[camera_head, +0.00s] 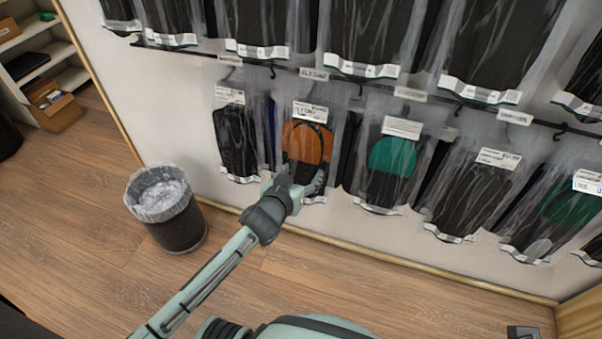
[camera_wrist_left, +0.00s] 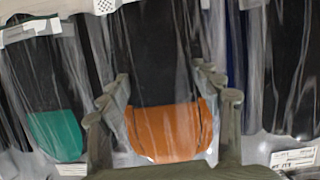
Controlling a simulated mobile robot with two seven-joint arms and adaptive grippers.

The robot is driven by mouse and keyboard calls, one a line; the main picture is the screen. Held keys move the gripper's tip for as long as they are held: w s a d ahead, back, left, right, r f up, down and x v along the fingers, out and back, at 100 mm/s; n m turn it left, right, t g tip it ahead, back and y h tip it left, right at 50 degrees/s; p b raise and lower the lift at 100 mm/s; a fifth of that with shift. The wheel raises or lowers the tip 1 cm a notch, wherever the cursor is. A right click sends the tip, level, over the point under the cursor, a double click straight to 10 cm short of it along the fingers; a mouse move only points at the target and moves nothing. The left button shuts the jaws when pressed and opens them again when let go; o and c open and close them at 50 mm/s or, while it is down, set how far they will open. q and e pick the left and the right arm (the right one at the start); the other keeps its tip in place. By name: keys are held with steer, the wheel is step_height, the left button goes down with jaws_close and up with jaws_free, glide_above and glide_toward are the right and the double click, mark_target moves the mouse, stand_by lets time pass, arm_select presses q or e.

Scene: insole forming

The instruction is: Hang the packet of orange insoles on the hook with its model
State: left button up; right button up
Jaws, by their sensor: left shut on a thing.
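The packet of orange insoles (camera_head: 307,143) is clear plastic with a white label on top and an orange and black insole inside. It is upright in front of the lower row of packets. My left gripper (camera_head: 300,184) is shut on its lower part. In the left wrist view the packet (camera_wrist_left: 168,130) shows between the two fingers of the left gripper (camera_wrist_left: 160,85), with its orange part toward the bottom of the picture. The lower rail (camera_head: 350,90) with hooks and small tags runs just above it. I cannot tell whether a hook passes through the packet. My right gripper is not in view.
A packet with a green insole (camera_head: 392,157) hangs to the right and a black one (camera_head: 236,140) to the left, both close by. An upper row of black packets (camera_head: 365,35) hangs above. A waste bin (camera_head: 167,205) stands on the floor at the left.

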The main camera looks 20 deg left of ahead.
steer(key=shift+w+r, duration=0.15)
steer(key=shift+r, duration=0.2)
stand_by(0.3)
arm_select(q)
steer(key=o, duration=1.3)
steer(key=shift+f, duration=0.1)
steer(key=shift+s, duration=0.1)
steer(key=v, duration=1.2)
steer(key=s+a+f+g+p, duration=0.1)
steer(key=s+a+f+g, duration=0.2)
steer(key=s+f, duration=0.1)
steer(key=s+a+f+m+g+y+p, duration=0.1)
steer(key=s+a+f+g, duration=0.2)
steer(key=s, duration=0.3)
steer(key=s+a+f+g+y+p, duration=0.1)
steer(key=s+a+f+g, duration=0.2)
steer(key=s+f, duration=0.3)
steer(key=shift+a+m+g+p, duration=0.4)
steer(key=shift+g, duration=0.2)
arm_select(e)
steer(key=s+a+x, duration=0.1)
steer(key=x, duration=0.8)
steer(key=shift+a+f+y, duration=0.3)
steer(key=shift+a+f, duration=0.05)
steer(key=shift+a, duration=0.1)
arm_select(q)
steer(key=shift+w, duration=0.1)
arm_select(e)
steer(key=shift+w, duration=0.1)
